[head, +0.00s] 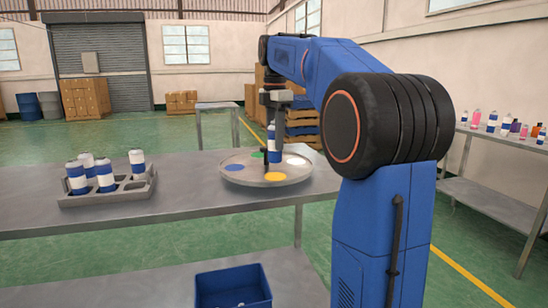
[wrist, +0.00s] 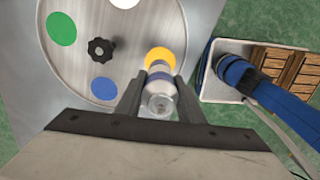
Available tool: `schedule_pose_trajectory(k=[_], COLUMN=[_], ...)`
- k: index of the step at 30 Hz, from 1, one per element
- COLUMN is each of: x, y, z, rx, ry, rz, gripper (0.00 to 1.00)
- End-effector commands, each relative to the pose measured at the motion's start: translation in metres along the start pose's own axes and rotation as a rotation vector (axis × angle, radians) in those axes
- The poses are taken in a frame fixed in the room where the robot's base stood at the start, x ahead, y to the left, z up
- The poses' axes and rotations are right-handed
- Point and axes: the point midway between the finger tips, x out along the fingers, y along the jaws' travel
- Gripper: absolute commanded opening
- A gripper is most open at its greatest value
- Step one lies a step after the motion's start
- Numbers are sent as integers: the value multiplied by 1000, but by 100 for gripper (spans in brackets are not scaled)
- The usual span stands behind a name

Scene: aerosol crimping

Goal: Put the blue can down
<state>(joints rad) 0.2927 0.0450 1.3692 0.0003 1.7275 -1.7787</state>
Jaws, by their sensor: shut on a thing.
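My gripper (head: 274,108) is shut on the blue can (head: 274,146), which has a white band and hangs upright below it. In the wrist view the can (wrist: 160,88) sits between both fingers (wrist: 159,100). The can is over the round grey turntable (head: 266,181), close to its yellow spot (head: 275,176). In the wrist view the yellow spot (wrist: 158,54) shows just beyond the can. I cannot tell whether the can's base touches the turntable.
The turntable also has blue (head: 233,167), green (head: 257,155) and white (head: 296,161) spots and a black central knob (wrist: 101,48). A grey rack (head: 110,192) with several blue-and-white cans stands left on the table. A blue bin (head: 233,286) is below. Bottles (head: 492,122) stand on a right-hand table.

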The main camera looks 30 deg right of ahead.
Motion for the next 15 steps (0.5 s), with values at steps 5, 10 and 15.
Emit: schedule_pose_trajectory(k=[5,10,15], x=[13,36,50], y=[0,0,0], z=[0,0,0], rx=[0,0,0], ry=[0,0,0], rz=[-1,-1,0], gripper=[8,8,8])
